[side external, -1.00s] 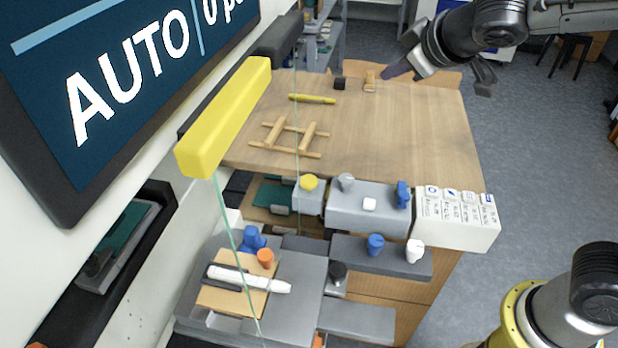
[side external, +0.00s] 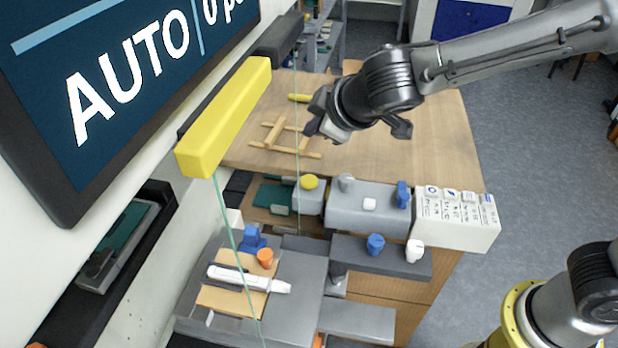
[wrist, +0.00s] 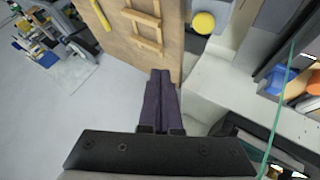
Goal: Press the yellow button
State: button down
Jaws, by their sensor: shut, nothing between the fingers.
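The yellow button (side external: 309,182) is a round cap on a small grey box near the table's front edge, left of a larger grey control box. It also shows in the wrist view (wrist: 203,22), at the top right of centre. My gripper (side external: 309,127) is above the table, behind the button and apart from it, near the wooden rack. In the wrist view my gripper's dark fingers (wrist: 161,74) are together and empty, pointing up the picture, with the button ahead and to the right.
The wooden rack (side external: 269,138) lies on the table. The grey control box (side external: 340,212) has a grey knob, a white button and a blue switch. A yellow bar (side external: 225,115) and a thin green-edged clear panel (side external: 226,222) stand at the left. The right of the table is clear.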

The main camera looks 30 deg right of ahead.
aim_at(313, 183)
jog(key=shift+f, duration=4.35)
jog(key=shift+f, duration=0.2)
jog(key=shift+f, duration=0.2)
